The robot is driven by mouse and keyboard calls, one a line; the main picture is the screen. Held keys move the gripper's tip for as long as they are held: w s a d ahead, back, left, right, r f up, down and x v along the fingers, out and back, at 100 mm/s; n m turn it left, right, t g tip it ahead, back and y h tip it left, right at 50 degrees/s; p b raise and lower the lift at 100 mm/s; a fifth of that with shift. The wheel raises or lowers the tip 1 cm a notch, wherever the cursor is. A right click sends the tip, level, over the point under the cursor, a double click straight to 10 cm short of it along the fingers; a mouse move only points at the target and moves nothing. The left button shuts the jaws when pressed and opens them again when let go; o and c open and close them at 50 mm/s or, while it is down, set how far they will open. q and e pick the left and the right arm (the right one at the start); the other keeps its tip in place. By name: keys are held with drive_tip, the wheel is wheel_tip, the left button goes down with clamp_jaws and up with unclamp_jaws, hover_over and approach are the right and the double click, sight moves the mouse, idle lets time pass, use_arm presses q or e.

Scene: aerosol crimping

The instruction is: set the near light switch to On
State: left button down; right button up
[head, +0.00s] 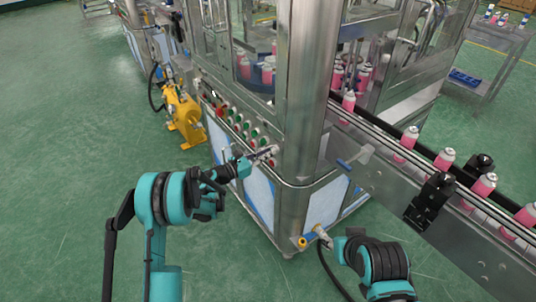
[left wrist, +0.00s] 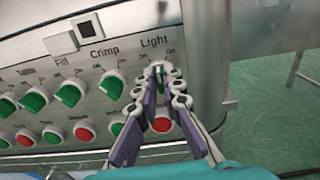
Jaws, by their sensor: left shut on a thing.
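The near light switch (left wrist: 158,76) is a green knob under the label "Light" at the right end of the panel in the left wrist view. Off is marked at its upper left and On at its upper right. My left gripper (left wrist: 159,72) has its two fingers closed around the knob, which is mostly hidden between them, so its setting cannot be read surely. In the head view my left gripper (head: 270,152) reaches the right end of the control panel. My right arm shows at the bottom right, but its gripper is not visible.
Green Crimp (left wrist: 111,85) and Fill (left wrist: 69,93) knobs lie left of the switch. A red button (left wrist: 161,124) sits just below it. A steel post (head: 303,90) stands right of the panel. A conveyor (head: 455,185) carries several pink cans. Green floor is free at left.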

use_arm(q)
drive_tip(key=m+b, duration=0.1)
drive_tip(key=m, duration=0.5)
drive_tip(key=shift+s+d, duration=0.1)
idle(0.5)
drive_tip(key=c, duration=1.7)
unclamp_jaws()
drive_tip(key=v, duration=1.2)
